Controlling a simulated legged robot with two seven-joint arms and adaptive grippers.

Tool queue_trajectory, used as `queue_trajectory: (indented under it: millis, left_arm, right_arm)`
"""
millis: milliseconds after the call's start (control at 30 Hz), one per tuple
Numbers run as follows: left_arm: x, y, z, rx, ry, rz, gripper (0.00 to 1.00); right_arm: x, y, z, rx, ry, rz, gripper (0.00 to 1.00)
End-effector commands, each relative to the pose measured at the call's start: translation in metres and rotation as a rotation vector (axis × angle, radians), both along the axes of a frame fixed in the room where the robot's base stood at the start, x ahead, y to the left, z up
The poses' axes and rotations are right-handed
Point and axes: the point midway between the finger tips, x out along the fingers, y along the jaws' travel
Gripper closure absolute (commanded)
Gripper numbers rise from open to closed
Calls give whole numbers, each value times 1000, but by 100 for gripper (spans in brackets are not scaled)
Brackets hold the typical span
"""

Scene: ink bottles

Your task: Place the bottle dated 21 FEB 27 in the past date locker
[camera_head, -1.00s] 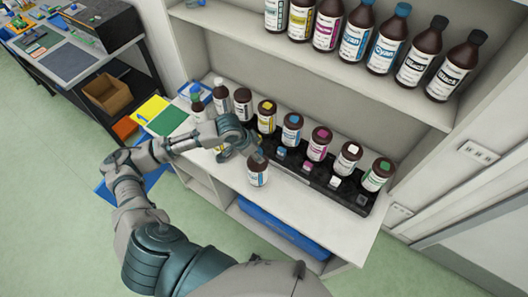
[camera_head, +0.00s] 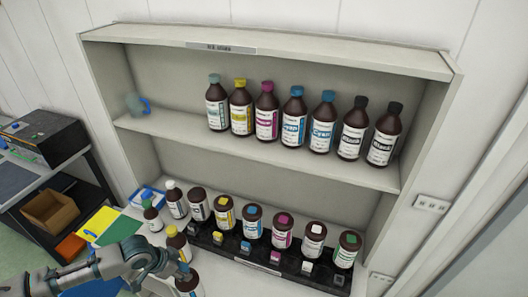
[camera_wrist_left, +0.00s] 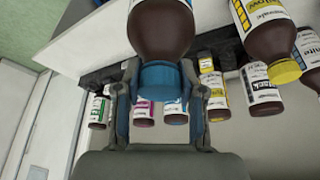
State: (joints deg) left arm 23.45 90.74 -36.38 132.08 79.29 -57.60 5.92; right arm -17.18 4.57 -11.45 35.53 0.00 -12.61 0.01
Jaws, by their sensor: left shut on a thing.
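My left gripper (camera_head: 172,268) is low in the head view, at the front of the shelf unit. It is shut on the blue cap (camera_wrist_left: 163,82) of a brown bottle (camera_wrist_left: 162,28), as the left wrist view shows. The held bottle also shows at the bottom edge of the head view (camera_head: 188,286), partly cut off. I cannot read any date on it. The shelf unit has a small sign (camera_head: 220,47) on its top edge, too small to read. I cannot tell which part is the past date locker. My right gripper is out of view.
Several bottles stand in a row on the upper shelf (camera_head: 163,123), with free room at its left near a clear blue-handled cup (camera_head: 137,104). Below, several bottles stand along a black rack (camera_head: 230,244). A yellow-capped bottle (camera_head: 178,244) stands close to my gripper.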

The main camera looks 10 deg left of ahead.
Motion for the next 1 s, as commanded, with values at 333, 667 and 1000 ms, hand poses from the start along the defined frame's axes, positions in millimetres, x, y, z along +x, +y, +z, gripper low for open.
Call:
queue_trajectory:
  millis: [333, 667, 1000]
  left_arm:
    - [40, -38, -22, 0, 15, 153, 100]
    - [93, -108, -20, 7, 3, 467, 100]
    - [107, -142, -6, -2, -6, 649, 100]
  right_arm:
    - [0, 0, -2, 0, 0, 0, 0]
    - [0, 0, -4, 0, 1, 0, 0]
    - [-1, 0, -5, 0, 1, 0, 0]
